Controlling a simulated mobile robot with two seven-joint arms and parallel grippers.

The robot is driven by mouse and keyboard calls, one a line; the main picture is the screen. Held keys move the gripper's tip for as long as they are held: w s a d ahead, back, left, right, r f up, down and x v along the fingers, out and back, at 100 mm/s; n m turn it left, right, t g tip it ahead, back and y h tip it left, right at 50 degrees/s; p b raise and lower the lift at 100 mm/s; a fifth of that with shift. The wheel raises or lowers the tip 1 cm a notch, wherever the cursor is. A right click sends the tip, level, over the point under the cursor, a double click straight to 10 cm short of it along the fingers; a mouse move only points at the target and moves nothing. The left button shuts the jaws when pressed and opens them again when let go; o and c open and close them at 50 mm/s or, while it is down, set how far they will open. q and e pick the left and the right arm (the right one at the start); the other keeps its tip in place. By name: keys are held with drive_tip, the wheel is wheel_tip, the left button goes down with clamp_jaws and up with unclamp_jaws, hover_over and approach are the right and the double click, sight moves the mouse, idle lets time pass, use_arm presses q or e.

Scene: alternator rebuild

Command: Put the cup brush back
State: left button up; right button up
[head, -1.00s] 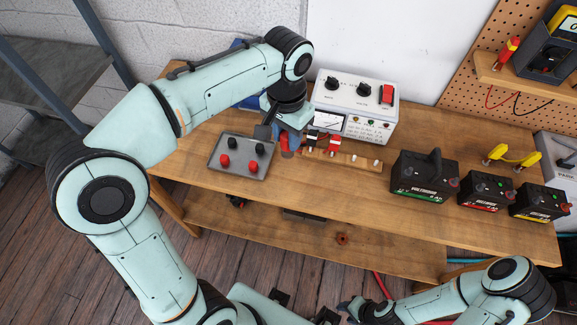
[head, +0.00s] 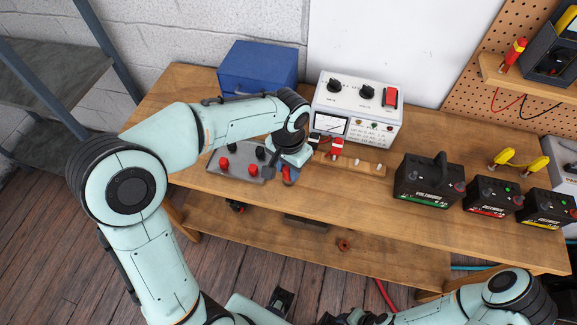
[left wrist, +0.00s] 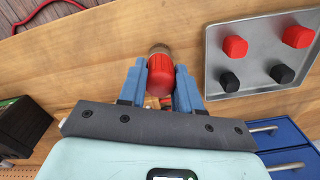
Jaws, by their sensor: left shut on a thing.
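The cup brush, with a red handle (left wrist: 160,75) and a dull metal end (left wrist: 159,50), sits between the blue fingers of my left gripper (left wrist: 160,88) in the left wrist view. The gripper is shut on the red part. In the head view my left gripper (head: 285,174) is over the bench, just right of the grey tray, and a bit of the red handle (head: 289,176) shows by it. I cannot tell whether the brush touches the bench. My right gripper (head: 348,317) is at the bottom edge, mostly cut off.
The grey tray (head: 222,176) holds red and black caps. A wooden strip (head: 362,167) with pegs and red and black clips lies to the right, before a white meter box (head: 355,108). A blue drawer box (head: 258,72) stands behind. Batteries (head: 428,180) stand at right.

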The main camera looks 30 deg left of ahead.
use_arm(q)
drive_tip(key=shift+f, duration=0.15)
drive_tip(key=o, duration=0.9)
drive_tip(key=shift+o, duration=0.2)
use_arm(e)
drive_tip(key=shift+f, duration=0.1)
use_arm(q)
wheel_tip(320, 180, up, 12)
drive_tip(key=p, duration=0.2)
drive_tip(key=shift+r, duration=0.2)
use_arm(e)
drive_tip(key=shift+w+r, duration=0.3)
drive_tip(key=shift+r, duration=0.35)
drive_tip(key=shift+w+r, duration=0.3)
drive_tip(key=shift+r, duration=0.3)
